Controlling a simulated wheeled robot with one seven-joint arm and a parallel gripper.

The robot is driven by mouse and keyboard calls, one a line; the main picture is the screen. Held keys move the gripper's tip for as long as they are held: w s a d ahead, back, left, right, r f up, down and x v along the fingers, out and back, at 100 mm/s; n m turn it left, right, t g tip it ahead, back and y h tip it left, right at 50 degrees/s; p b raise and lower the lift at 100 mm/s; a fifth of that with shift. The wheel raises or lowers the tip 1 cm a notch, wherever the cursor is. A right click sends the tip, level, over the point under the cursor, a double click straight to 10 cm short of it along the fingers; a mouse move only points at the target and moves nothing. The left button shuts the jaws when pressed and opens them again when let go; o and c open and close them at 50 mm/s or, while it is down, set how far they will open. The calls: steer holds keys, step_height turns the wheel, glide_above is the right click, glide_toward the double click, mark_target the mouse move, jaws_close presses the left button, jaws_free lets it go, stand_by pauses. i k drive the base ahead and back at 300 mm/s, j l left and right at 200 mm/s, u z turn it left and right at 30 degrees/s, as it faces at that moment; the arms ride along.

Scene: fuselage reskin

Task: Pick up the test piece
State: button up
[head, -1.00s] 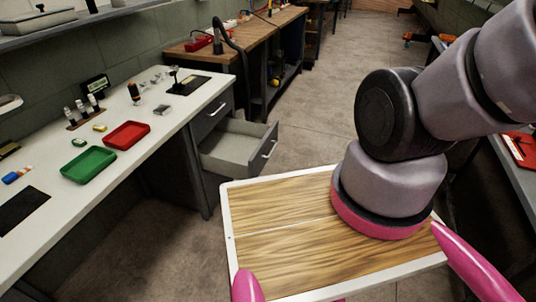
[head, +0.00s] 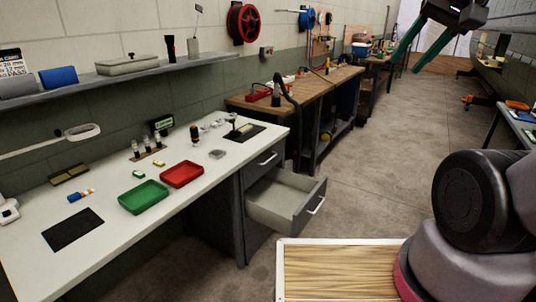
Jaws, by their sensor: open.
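I cannot tell for sure which item is the test piece. A small grey block (head: 217,154) lies on the white bench, right of the red tray (head: 182,174). A dark stand (head: 232,120) is on a black mat at the bench's far end, with a small pale item (head: 244,127) beside it. My gripper (head: 404,66), with two green fingers, hangs at the upper right, over the aisle and far from the bench items. It is open, and I see nothing between its fingers.
The white bench (head: 115,240) also bears a green tray (head: 143,197), a black mat (head: 73,230) and small bottles (head: 157,141). An open drawer (head: 287,201) juts into the aisle. A shelf (head: 60,97) runs above. The aisle floor (head: 375,150) is clear.

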mark_target(246, 129)
steer(key=i+z, duration=0.4)
steer(key=i, duration=0.2)
steer(key=i+l+z, duration=0.4)
steer(key=i, duration=0.55)
steer(key=i+j+z, duration=0.15)
steer(key=i+z, duration=0.2)
steer(key=i, duration=0.6)
steer(key=i+l+u, duration=0.1)
steer(key=i+u, duration=0.35)
steer(key=i+l+u, duration=0.3)
steer(key=i+u, duration=0.4)
steer(key=u, duration=0.25)
steer(key=i+l+u, duration=0.1)
steer(key=i+u, duration=0.15)
steer(key=u, duration=0.2)
steer(key=i+l+u, duration=0.15)
steer(key=u, duration=0.3)
steer(key=i+l+u, duration=0.2)
steer(key=u, duration=0.25)
steer(key=i+l+u, duration=0.15)
steer(key=l+u, duration=0.15)
steer(key=u, duration=0.15)
steer(key=i+l+u, duration=0.2)
steer(key=u, duration=0.15)
steer(key=i+l+u, duration=0.15)
steer(key=l+u, duration=0.2)
steer(key=i+l+u, duration=0.1)
steer(key=l+u, duration=1)
steer(key=l, duration=0.1)
